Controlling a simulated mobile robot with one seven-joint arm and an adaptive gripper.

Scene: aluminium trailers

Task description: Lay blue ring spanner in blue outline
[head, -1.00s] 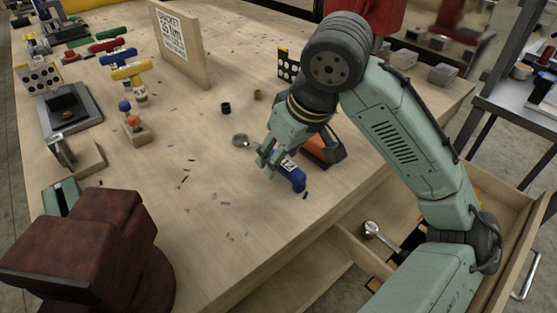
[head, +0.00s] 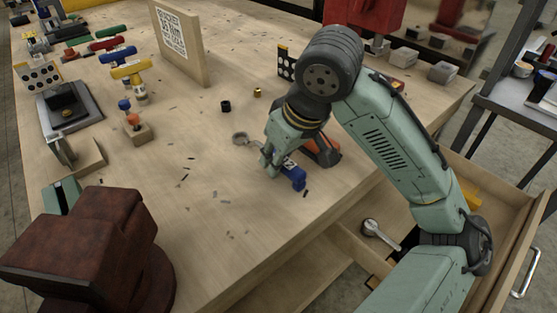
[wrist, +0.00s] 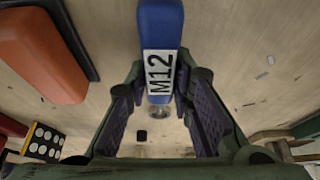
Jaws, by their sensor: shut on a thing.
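The blue ring spanner (head: 299,181) has a thick blue handle with a white label. In the wrist view, the label on the handle (wrist: 160,25) reads M12 and a bit of metal shows below it. My gripper (head: 269,168) is shut on the spanner, with one finger on each side of the handle in the wrist view (wrist: 167,90). The spanner is at or just above the bench top; I cannot tell which. A metal ring end (head: 240,138) shows to the left of my gripper. No blue outline can be made out.
An orange-and-black object (head: 322,150) lies close behind my gripper. An open drawer (head: 345,247) at the front right holds a metal tool (head: 380,233). A dark red vise (head: 100,240) stands front left. The bench (head: 215,205) between is mostly clear.

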